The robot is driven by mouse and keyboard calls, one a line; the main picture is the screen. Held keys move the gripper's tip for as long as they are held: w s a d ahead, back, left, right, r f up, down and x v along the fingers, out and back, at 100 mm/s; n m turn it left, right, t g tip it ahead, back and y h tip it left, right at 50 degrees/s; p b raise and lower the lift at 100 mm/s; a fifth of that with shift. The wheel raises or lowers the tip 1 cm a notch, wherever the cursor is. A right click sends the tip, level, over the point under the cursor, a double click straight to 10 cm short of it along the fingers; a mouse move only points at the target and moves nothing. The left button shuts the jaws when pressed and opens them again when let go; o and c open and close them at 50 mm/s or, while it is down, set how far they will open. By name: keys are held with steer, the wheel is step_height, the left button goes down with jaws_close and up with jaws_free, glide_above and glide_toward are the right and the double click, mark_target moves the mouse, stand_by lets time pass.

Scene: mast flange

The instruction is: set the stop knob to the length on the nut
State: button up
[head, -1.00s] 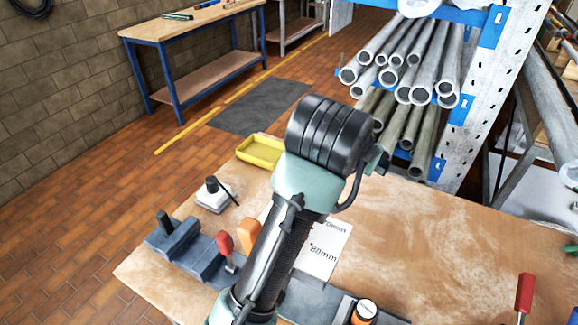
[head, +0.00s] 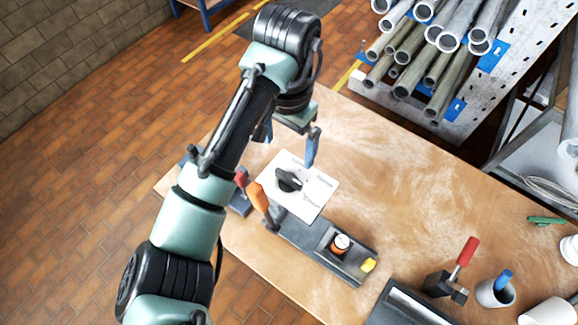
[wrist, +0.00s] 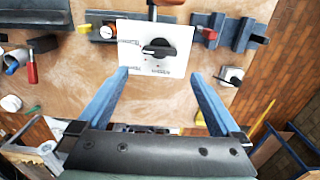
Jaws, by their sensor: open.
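The stop knob (wrist: 158,47) is black and sits on a white plate (wrist: 130,60) with printed length marks. It also shows in the head view (head: 289,180). The knob's bar lies roughly across the wrist picture; the marks are too small to read surely. My gripper (wrist: 160,74) is open, its two blue fingers spread wide on the near side of the plate, with nothing between them. In the head view my gripper (head: 290,152) hangs near the knob. An orange round part with a white top (head: 340,244) sits in a dark fixture; I cannot tell whether it is the nut.
An orange lever (head: 258,196) stands beside the plate. A red-handled clamp (head: 465,252), a cup (head: 493,291) and a yellow piece (head: 369,264) are to the right. A pipe rack (head: 440,60) stands behind the bench (head: 390,165). The bench's middle is mostly clear.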

mark_target(289, 176)
step_height(289, 176, down, 12)
steer(key=b, duration=0.5)
steer(key=shift+r, duration=0.15)
steer(key=c, duration=1.1)
steer(key=shift+o, duration=0.2)
